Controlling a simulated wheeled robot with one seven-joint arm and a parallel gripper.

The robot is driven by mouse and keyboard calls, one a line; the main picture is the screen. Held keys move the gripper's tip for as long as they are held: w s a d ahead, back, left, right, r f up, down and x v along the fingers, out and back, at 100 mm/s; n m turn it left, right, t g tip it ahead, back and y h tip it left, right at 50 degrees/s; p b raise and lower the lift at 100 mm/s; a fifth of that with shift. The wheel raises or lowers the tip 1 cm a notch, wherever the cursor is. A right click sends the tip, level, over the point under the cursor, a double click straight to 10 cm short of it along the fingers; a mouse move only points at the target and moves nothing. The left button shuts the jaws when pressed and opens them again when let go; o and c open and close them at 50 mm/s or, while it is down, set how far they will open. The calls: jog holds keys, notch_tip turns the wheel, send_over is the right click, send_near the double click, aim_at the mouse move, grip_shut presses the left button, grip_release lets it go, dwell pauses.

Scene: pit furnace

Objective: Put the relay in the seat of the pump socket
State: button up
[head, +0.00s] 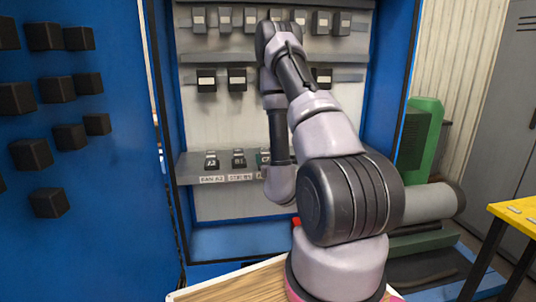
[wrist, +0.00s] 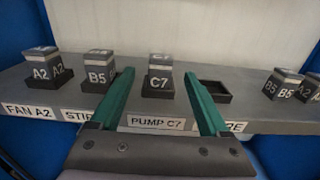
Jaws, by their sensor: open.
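A grey and black relay marked C7 (wrist: 159,72) stands upright in the dark pump socket (wrist: 158,93), behind the label PUMP C7, in the wrist view. I cannot tell whether it is fully down in the seat. My gripper (wrist: 159,76) is open, its two green fingers to the left and right of the relay with gaps on both sides.
Relays A2 (wrist: 45,70) and B5 (wrist: 98,68) stand in sockets to the left. An empty socket (wrist: 214,91) lies close to the right finger. Another B5 relay (wrist: 282,84) stands further right on the shelf (wrist: 250,112). The blue cabinet door (head: 105,210) stands open at left.

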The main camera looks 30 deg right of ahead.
jog(key=a+r+n+y, duration=1.1)
jog(key=a+r+y, duration=0.5)
jog(key=a+r, duration=0.3)
jog(key=s+a+r+n+g+y, duration=0.5)
jog(key=s+a+n+g, duration=0.2)
jog(key=a+n+g, duration=0.1)
jog(key=s+a+n+g+h, duration=0.2)
jog(key=s+n+g+h, duration=0.2)
jog(key=s+n+g, duration=0.8)
jog(key=s+d+r+n+t+h, duration=0.2)
jog(key=s+d+t+h, duration=0.1)
jog(key=d+t+h, duration=0.2)
jog(key=s+d+r+n+t+h, duration=0.2)
jog(key=s+d+t+h, duration=0.1)
jog(key=d, duration=0.6)
jog(key=shift+s+r+t+h, duration=0.3)
jog(key=shift+t+h, duration=0.6)
jog(key=shift+h, duration=0.1)
